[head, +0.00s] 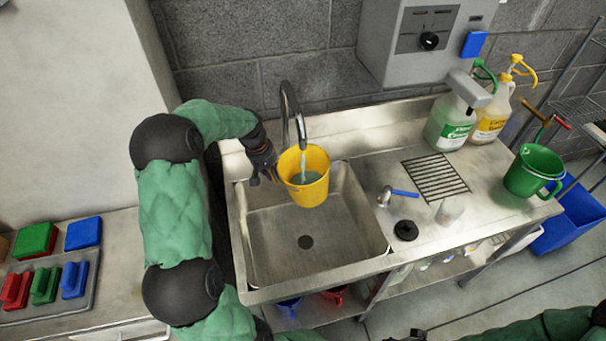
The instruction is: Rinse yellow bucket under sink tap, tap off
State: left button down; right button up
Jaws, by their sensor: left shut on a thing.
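The yellow bucket (316,187) is upright under the tap (290,100), over the back left part of the sink (318,240). Water runs from the spout into it, and bluish-green water shows inside. My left gripper (267,167) is shut on the bucket at its left side and holds it above the sink floor. A tap handle with a blue lever (404,193) is on the counter right of the basin. My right arm shows at the bottom right; a dark part at the bottom edge may be my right gripper (416,337), too cut off to tell its state.
A green bucket (533,172) stands at the counter's right end. Two pump jugs (450,120) stand at the back. A black stopper (406,230) and a small beaker (449,211) are right of the basin. Pads (45,285) lie on the left counter.

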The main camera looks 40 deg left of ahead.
pick_arm(q)
jog(key=s+a, duration=0.5)
jog(key=a, duration=0.8)
jog(key=shift+s, duration=0.1)
dwell(0.5)
